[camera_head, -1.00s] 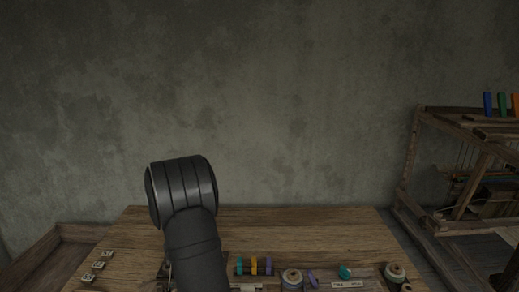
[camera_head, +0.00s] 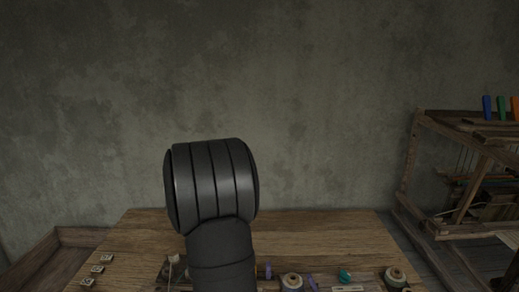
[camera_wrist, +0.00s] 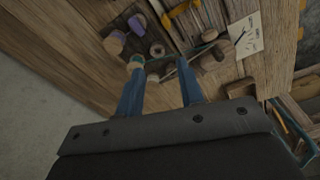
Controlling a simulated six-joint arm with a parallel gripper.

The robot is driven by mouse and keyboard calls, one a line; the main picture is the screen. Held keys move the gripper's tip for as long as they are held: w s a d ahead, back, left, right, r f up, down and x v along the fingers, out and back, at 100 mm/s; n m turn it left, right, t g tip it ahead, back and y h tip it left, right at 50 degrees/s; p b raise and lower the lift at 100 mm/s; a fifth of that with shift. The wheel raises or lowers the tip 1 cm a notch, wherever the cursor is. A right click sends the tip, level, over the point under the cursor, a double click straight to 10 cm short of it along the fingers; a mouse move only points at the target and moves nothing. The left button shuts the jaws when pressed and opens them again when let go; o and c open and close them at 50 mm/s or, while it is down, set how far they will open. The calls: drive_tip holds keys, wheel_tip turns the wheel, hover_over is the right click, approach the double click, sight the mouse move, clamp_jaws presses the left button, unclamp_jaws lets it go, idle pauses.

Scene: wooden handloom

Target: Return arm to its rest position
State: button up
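My gripper (camera_wrist: 160,66) shows in the wrist view as two blue fingers spread apart with nothing held between them. It hangs above the wooden table (camera_wrist: 75,55), and the tabletop items lie beyond its fingertips. In the head view my dark arm stands in front of the table (camera_head: 300,224), left of the middle. The gripper itself is not visible there.
Spools such as a white-topped one (camera_head: 291,281), a teal piece (camera_head: 345,277) and another spool (camera_head: 395,275) line the table's front. Small tiles (camera_head: 97,269) lie at the left. A wooden loom (camera_head: 470,170) stands at right. The table's back is clear.

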drive_tip(key=s+d+r+m+t, duration=0.1)
drive_tip(key=d+r+m, duration=0.1)
drive_tip(key=d+m, duration=0.2)
drive_tip(key=s+d+r+m, duration=0.2)
drive_tip(key=d+m, duration=0.1)
drive_tip(key=d, duration=0.7)
drive_tip(key=shift+d+r+m+t+y, duration=0.2)
drive_tip(key=shift+d+m+t+y, duration=0.1)
drive_tip(key=shift+d+m+t, duration=0.1)
drive_tip(key=shift+c, duration=0.2)
